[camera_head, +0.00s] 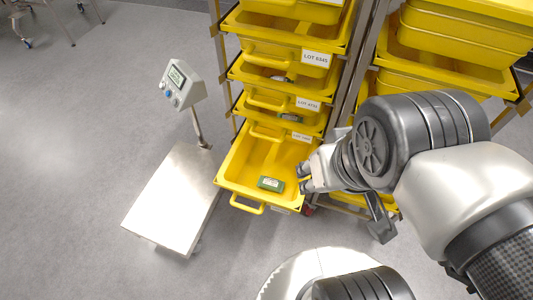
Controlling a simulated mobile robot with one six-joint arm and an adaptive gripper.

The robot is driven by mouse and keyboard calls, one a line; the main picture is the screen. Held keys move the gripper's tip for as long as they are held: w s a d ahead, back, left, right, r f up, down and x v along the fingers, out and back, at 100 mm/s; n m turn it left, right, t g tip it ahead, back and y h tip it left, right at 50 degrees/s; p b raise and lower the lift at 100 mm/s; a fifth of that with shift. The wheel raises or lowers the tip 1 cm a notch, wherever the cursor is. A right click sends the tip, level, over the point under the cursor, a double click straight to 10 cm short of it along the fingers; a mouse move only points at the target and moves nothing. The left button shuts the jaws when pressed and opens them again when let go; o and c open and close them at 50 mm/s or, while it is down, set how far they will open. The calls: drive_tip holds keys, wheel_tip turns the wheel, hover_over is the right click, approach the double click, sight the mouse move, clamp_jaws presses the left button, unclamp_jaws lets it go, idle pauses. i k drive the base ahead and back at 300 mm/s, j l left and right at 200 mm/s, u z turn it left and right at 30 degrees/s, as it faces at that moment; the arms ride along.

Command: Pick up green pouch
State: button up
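A small green pouch (271,184) with a pale patch on top lies flat in the lowest visible yellow tray (228,185), which sticks out of the rack. The pouch is on the tray's floor towards the front. My gripper (303,179) is at the tray's right edge, just right of the pouch and apart from it in the picture. Its two fingertips are spaced apart and I see nothing between them. My arm hides part of the gripper. How high the gripper is above the tray is hard to tell.
More yellow trays with LOT labels (316,58) are stacked above; one holds another green item (291,117). A rack post (349,70) stands behind my gripper. A platform scale (172,200) with a display (178,78) is at left. Open floor lies further left.

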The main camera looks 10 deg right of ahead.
sight(265, 182)
drive_tip(key=i+j, duration=0.1)
drive_tip(key=j, duration=0.3)
drive_tip(key=i+j, duration=0.1)
drive_tip(key=j, duration=0.25)
drive_tip(key=i+j, duration=0.1)
drive_tip(key=j, duration=0.3)
drive_tip(key=i, duration=0.5)
drive_tip(key=u, duration=0.05)
